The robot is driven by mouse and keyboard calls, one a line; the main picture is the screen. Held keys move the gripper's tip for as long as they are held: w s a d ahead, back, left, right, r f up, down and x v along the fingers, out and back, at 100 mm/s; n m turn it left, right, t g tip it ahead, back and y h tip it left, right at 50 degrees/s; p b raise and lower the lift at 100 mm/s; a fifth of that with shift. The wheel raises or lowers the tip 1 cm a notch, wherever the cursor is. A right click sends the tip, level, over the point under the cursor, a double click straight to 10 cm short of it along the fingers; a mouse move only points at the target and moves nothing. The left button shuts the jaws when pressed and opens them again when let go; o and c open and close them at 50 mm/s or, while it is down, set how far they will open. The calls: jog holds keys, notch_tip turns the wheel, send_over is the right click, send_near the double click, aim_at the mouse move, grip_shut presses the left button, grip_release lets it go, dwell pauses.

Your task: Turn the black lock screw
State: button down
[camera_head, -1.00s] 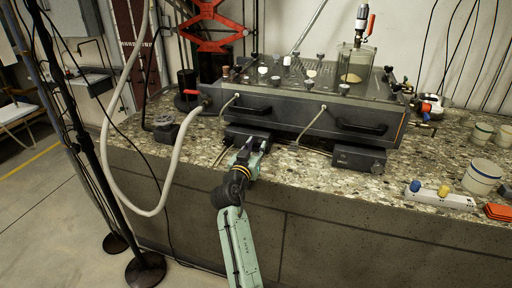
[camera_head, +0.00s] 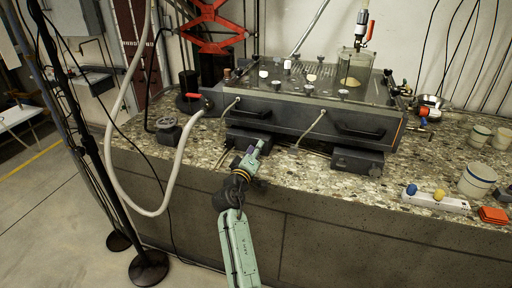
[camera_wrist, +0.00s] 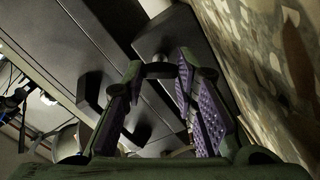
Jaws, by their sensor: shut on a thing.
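The black lock screw (camera_wrist: 160,70) shows in the wrist view as a small dark knob on a short paler shaft, beside a dark block. My gripper (camera_wrist: 159,78) has its two purple-padded fingers on either side of the knob, with the tips closed on it. In the head view my gripper (camera_head: 252,152) is low in front of the tank, at the dark block (camera_head: 248,138) under its left front. The screw itself is hidden there by the fingers and is too small to make out.
The dark seepage tank (camera_head: 290,117) stands on the speckled counter with several white knobs on top. A second dark block (camera_head: 357,160) sits to the right. A pale hose (camera_head: 176,165) hangs at the left. A power strip (camera_head: 436,200) and jars (camera_head: 477,180) stand at the right.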

jog(key=n+p, duration=0.2)
jog(key=n, duration=0.2)
jog(key=shift+f+n+p, duration=0.1)
jog(key=shift+n+p, duration=0.9)
jog(key=shift+n, duration=0.6)
jog(key=c, duration=1.3)
grip_release()
jog(key=v, duration=1.2)
